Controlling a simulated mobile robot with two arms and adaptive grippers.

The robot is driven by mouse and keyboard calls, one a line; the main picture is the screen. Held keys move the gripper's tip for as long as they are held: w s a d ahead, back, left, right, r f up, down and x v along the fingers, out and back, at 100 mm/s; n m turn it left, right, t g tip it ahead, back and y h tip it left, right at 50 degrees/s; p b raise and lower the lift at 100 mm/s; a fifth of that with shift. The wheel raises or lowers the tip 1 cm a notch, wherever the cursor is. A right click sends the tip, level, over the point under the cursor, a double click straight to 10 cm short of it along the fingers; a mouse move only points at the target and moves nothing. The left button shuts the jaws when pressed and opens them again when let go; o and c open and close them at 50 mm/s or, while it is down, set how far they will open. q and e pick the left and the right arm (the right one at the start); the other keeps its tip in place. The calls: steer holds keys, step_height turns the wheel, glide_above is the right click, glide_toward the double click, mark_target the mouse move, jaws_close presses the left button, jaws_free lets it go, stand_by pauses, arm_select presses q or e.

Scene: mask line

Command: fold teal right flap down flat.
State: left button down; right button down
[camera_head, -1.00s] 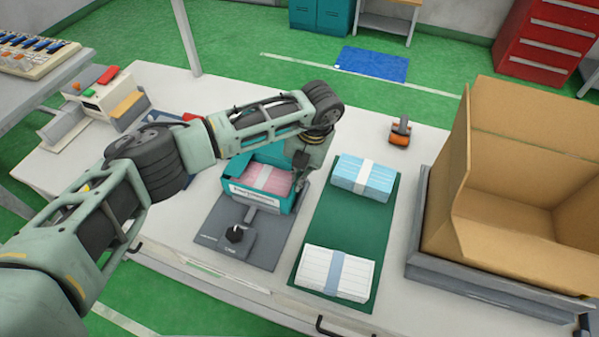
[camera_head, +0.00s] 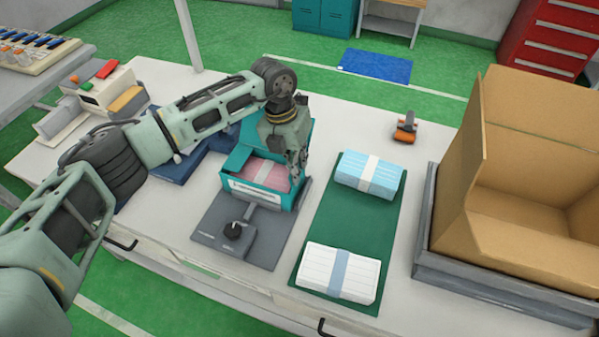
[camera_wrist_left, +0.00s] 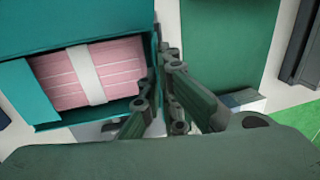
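The teal box (camera_head: 265,197) sits open on a grey fixture and holds a pink bundle (camera_head: 272,176) with a white band. A teal flap lies inward on its left side (camera_head: 238,158); more teal stands at the back. My left gripper (camera_head: 300,172) is at the box's right side. In the left wrist view, its fingers (camera_wrist_left: 158,75) converge at the right wall's upper edge, beside the pink bundle (camera_wrist_left: 85,75). The right flap is largely hidden by the fingers. I cannot tell whether they are apart or pinch the edge. My right gripper is out of view.
A green mat (camera_head: 345,235) to the right holds a blue bundle (camera_head: 368,175) and a white bundle (camera_head: 338,272). A large open cardboard box (camera_head: 530,200) stands in a grey tray farther right. A black knob (camera_head: 233,230) is on the fixture in front.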

arm_select(q)
steer(key=shift+w+a+f+g+h+b, duration=0.1)
steer(key=shift+a+g+h+b, duration=0.15)
steer(key=shift+h+b, duration=0.5)
steer(key=shift+w+a+f+g+h+b, duration=0.1)
steer(key=shift+a+g+h+b, duration=0.15)
steer(key=shift+h+b, duration=0.45)
steer(key=c, duration=2.5)
jaws_free()
steer(key=o, duration=0.5)
steer(key=shift+r, duration=0.1)
steer(key=v, duration=1.2)
steer(key=shift+d, duration=0.1)
